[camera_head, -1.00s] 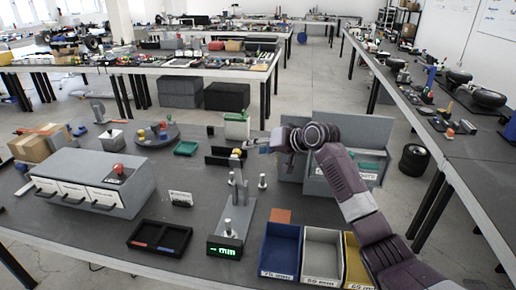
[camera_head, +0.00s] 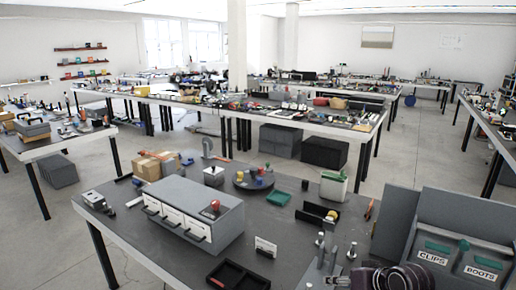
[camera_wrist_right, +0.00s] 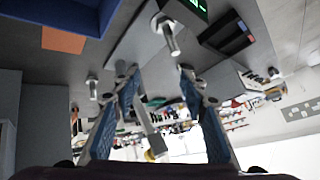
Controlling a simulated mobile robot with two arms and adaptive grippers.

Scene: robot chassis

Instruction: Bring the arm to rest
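My right arm (camera_head: 390,278) enters the head view at the bottom right corner, in front of the grey bins. Its gripper (camera_head: 338,281) is partly cut off by the lower edge there. In the right wrist view my right gripper (camera_wrist_right: 152,72) has its two blue-padded fingers spread apart. I see nothing held between them; a grey post with a yellowish end shows in the gap, seemingly behind the fingers. My left arm and gripper show in neither view.
Small metal posts (camera_head: 320,240) stand close to the right gripper. Grey bins (camera_head: 402,215) labelled CLIPS and BOOTS stand at the right. The bench also holds a drawer unit (camera_head: 222,232), a black tray (camera_head: 240,277), a green tray (camera_head: 278,198) and a round turntable (camera_head: 250,188).

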